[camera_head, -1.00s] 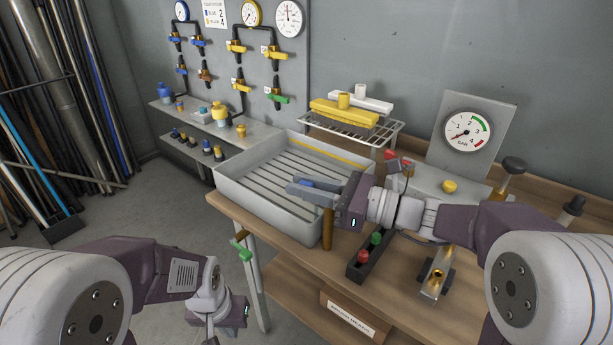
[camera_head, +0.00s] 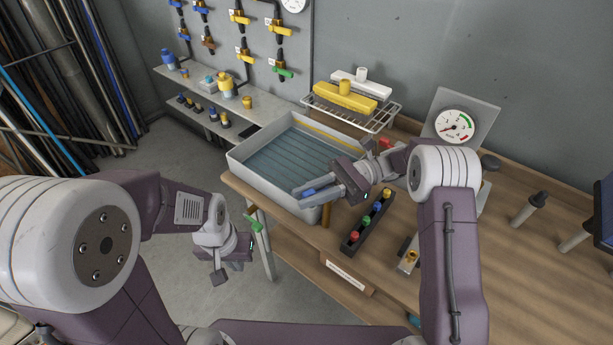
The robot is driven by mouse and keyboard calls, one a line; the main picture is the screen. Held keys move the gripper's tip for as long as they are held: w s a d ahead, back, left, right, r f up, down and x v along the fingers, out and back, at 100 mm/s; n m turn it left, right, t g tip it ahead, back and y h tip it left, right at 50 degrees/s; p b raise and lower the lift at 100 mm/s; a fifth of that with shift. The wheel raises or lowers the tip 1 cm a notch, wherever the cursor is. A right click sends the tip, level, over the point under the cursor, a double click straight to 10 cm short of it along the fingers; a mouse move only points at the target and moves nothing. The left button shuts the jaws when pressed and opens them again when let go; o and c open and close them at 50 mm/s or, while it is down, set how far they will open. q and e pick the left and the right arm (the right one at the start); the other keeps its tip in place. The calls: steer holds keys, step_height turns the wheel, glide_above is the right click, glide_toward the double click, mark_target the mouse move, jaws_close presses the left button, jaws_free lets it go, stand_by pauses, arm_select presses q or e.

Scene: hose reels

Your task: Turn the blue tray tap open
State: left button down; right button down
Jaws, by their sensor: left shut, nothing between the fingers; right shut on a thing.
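The grey tray (camera_head: 243,170) stands on the wooden bench, with bluish water over its ribbed floor. My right gripper (camera_head: 302,196) is at the tray's near right corner. It is shut on the blue tap handle (camera_head: 309,191), a small part of which shows between the fingers; they hide the rest and the tap's body. I cannot tell the handle's exact angle. My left gripper (camera_head: 222,275) is shut and empty, hanging low in front of the bench, apart from the tray. A green-handled tap (camera_head: 253,223) sits below the tray's front.
A black strip (camera_head: 351,240) with coloured knobs lies right of the tray. A wire rack (camera_head: 390,114) holds yellow and white pieces behind it. A pressure gauge (camera_head: 455,126) stands at the back right. Wall valves (camera_head: 240,18) and a shelf of fittings (camera_head: 205,100) are at the left.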

arm_select(q)
steer(key=shift+r+p, duration=1.1)
steer(key=shift+r, duration=0.4)
arm_select(e)
steer(key=shift+s+d+n+g+h, duration=0.15)
steer(key=shift+s+n+g+h, duration=0.2)
steer(key=shift+n+g+h, duration=0.55)
steer(key=c, duration=1.3)
jaws_free()
